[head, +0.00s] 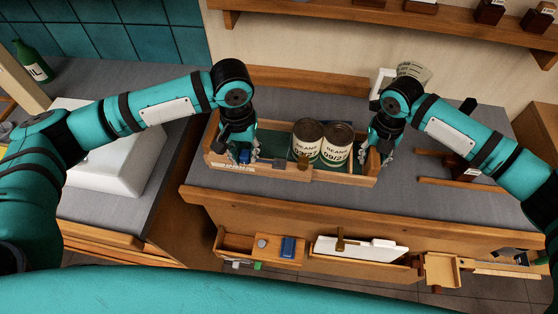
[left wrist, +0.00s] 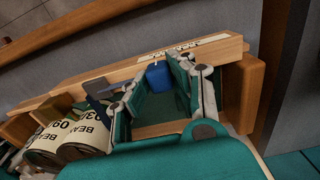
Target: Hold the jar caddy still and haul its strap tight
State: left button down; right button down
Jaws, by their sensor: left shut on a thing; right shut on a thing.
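The jar caddy (head: 214,160) is a long, low wooden tray with a green inside, standing on the grey counter. Two cans labelled BEANS (head: 306,140) (head: 338,143) stand upright in its right half. My left gripper (head: 243,153) reaches down into the left end, its fingers around a small blue block (left wrist: 158,76). My right gripper (head: 377,156) is down at the right end and looks shut on the caddy's end; its fingertips are partly hidden. A brown piece (head: 304,160) sits at the front of the cans. I cannot clearly make out the strap.
A white sink (head: 120,150) and a green bottle (head: 32,62) are at the left. A wooden shelf (head: 400,22) runs along the wall above. Wooden pieces (head: 455,182) lie right of the caddy.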

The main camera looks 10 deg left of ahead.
pick_arm(q)
jog(key=shift+a, duration=1.8)
jog(key=shift+a, duration=0.1)
jog(key=shift+c, duration=1.2)
grip_release()
notch_tip(320, 180, up, 7)
